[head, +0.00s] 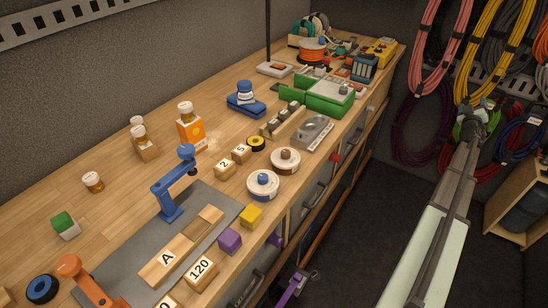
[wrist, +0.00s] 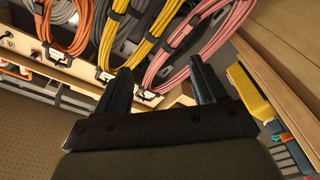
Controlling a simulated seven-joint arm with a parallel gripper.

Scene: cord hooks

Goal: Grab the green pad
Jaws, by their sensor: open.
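A small block with a green top and a pale lower part (head: 64,224) sits on the wooden bench at the left in the head view. It is the closest match to a green pad, but I cannot tell its material. My gripper (head: 480,113) is far from it, at the right in front of the hanging cords. In the wrist view my gripper (wrist: 162,86) is open, its two dark fingers apart, with nothing held between them. Pink cords (wrist: 215,30) and yellow cords (wrist: 150,45) show beyond the fingers. The block is not seen in the wrist view.
The bench (head: 110,215) also holds a grey mat (head: 125,255), a blue clamp (head: 172,185), bottles (head: 190,112), numbered blocks (head: 201,273) and an open green case (head: 328,97). Coiled cords (head: 440,40) hang on the right wall. Dark floor (head: 350,220) lies between.

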